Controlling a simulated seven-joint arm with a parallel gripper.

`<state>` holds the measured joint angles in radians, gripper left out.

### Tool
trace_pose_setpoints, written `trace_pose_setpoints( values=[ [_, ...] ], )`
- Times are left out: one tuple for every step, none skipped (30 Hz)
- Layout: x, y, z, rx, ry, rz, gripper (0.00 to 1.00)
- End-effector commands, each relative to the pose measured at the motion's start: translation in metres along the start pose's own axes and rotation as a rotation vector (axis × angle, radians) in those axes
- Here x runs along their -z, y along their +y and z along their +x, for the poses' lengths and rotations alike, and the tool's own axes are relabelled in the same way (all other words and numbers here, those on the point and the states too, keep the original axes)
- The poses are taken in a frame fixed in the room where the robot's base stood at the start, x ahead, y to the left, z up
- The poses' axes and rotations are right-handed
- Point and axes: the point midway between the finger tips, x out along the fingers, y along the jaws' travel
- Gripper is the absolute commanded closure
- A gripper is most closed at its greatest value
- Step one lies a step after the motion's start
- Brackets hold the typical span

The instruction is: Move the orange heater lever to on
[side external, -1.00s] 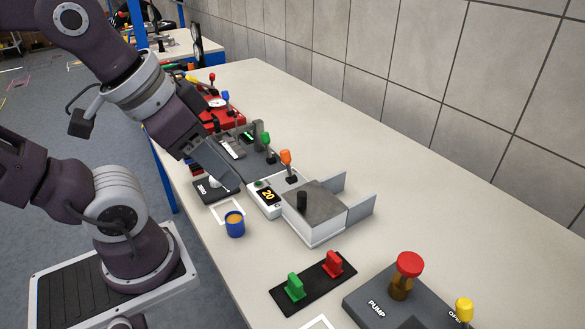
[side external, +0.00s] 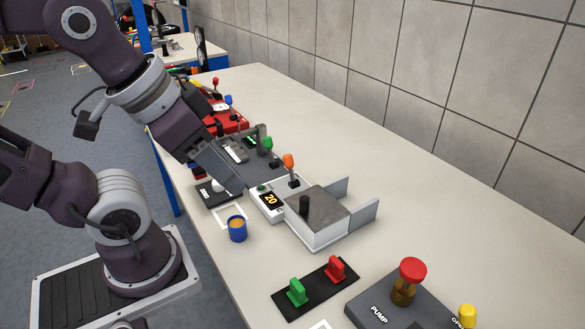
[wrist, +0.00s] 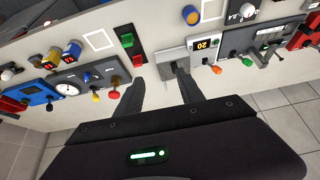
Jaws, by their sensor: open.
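A grey-topped box with a black post (side external: 304,206) is right of the display. A green lever (side external: 267,144) stands just left of the orange one. The table (side external: 420,210) is clear toward the wall.

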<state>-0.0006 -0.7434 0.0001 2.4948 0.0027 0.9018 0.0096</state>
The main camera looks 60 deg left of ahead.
Motion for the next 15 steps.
trace_pose_setpoints(
  values=[
    [0.007, -0.003, 0.001, 0.009, -0.015, 0.03, 0.55],
    [0.014, -0.006, 0.002, 0.019, -0.032, 0.069, 0.55],
    [0.027, -0.012, 0.004, 0.035, -0.067, 0.144, 0.55],
    [0.04, -0.018, 0.009, 0.048, -0.101, 0.219, 0.55],
    [0.054, -0.026, 0.014, 0.061, -0.14, 0.306, 0.55],
    [0.074, -0.038, 0.025, 0.074, -0.201, 0.429, 0.55],
    [0.089, -0.048, 0.035, 0.079, -0.248, 0.525, 0.55],
    [0.102, -0.058, 0.046, 0.08, -0.298, 0.621, 0.55],
    [0.119, -0.072, 0.064, 0.075, -0.364, 0.746, 0.55],
    [0.13, -0.083, 0.078, 0.066, -0.413, 0.838, 0.55],
    [0.139, -0.094, 0.093, 0.052, -0.462, 0.925, 0.55],
    [0.148, -0.108, 0.113, 0.031, -0.524, 1.033, 0.55],
    [0.154, -0.118, 0.127, 0.012, -0.566, 1.108, 0.55],
    [0.158, -0.127, 0.141, -0.008, -0.605, 1.177, 0.55],
    [0.162, -0.138, 0.157, -0.033, -0.648, 1.254, 0.55]
  ],
)
